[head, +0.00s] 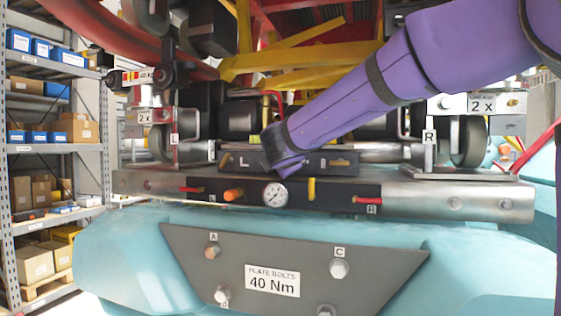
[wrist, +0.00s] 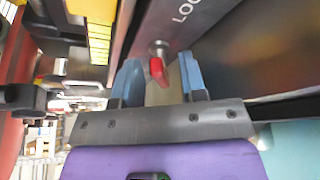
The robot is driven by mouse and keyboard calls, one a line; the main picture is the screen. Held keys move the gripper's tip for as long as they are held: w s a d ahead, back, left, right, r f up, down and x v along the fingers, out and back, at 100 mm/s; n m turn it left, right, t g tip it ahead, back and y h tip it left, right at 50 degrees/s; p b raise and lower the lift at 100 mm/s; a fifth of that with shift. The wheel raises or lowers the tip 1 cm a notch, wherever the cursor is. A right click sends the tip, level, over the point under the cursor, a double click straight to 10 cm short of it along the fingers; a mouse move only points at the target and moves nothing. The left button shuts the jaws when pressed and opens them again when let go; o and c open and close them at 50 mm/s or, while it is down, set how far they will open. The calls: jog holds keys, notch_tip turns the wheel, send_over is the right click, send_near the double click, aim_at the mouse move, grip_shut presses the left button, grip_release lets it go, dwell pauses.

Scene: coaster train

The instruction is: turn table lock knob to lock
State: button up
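The table lock knob (wrist: 157,70) shows in the wrist view as a small red handle on a metal stem, beside a dark panel with lettering that begins "LOC" (wrist: 184,12). Its red handle points down in the picture, tilted slightly right. My gripper (wrist: 160,78) is open, with a blue finger on each side of the handle. Gaps show between the fingers and the handle, and I cannot tell any contact. In the head view the purple arm ends at the dark upper panel (head: 318,162), and I cannot make out the knob or the fingertips there.
Below in the head view are a pressure gauge (head: 275,194), an orange knob (head: 234,195), a yellow lever (head: 311,189) and red handles (head: 367,200) on the metal beam (head: 430,201). A bolt plate (head: 375,262) is lower down. Shelves (head: 48,150) stand left.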

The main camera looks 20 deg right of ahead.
jog(key=shift+s, duration=0.1)
jog(key=v, duration=1)
jog(key=shift+s, duration=0.25)
jog(key=shift+a+r, duration=0.1)
jog(key=shift+r, duration=0.05)
jog(key=shift+c, duration=0.2)
